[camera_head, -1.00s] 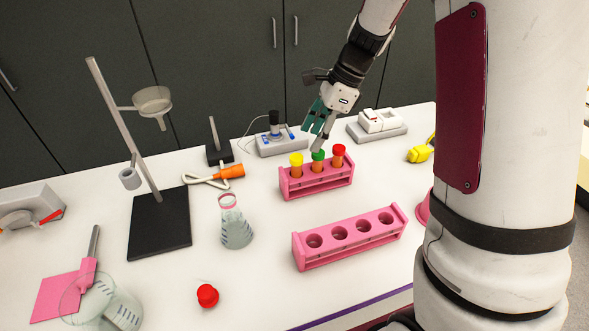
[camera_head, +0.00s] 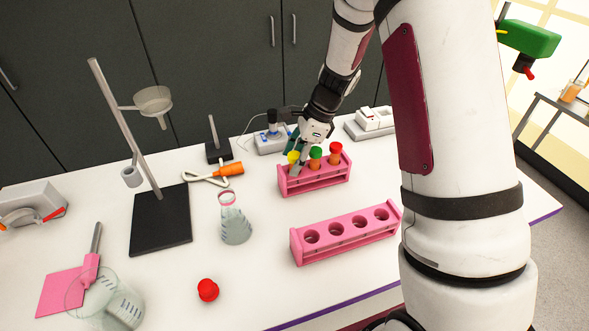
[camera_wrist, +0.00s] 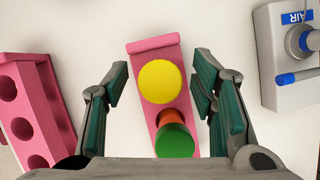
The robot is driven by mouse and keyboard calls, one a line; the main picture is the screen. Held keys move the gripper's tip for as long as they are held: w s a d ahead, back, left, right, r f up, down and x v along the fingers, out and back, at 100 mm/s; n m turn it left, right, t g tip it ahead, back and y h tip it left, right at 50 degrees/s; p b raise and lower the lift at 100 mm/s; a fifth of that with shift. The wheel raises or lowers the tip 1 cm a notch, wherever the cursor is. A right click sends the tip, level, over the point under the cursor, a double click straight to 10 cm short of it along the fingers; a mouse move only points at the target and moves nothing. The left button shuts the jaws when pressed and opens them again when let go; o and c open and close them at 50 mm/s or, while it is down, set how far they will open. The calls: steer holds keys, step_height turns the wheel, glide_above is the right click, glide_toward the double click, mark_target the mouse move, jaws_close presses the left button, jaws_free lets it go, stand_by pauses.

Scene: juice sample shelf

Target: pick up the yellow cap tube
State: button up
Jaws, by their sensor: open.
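The yellow cap tube (camera_head: 293,157) stands in the left end of the far pink rack (camera_head: 320,178). In the wrist view its round yellow cap (camera_wrist: 160,82) lies between the two fingers of my gripper (camera_wrist: 157,92), seen from above, with a gap on each side. My gripper (camera_head: 298,150) is open and empty, over the left end of the rack. A green cap tube (camera_head: 315,152) stands in the slot beside it and shows close to the palm in the wrist view (camera_wrist: 175,141). A red-orange cap tube (camera_head: 335,148) stands at the right end.
An empty pink rack (camera_head: 345,238) stands nearer on the white table. A flask (camera_head: 235,222), a ring stand (camera_head: 160,220) and a loose red cap (camera_head: 208,290) are to the left. A grey device (camera_head: 270,143) stands behind the far rack.

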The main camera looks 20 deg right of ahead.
steer(key=shift+c, duration=0.6)
jaws_close()
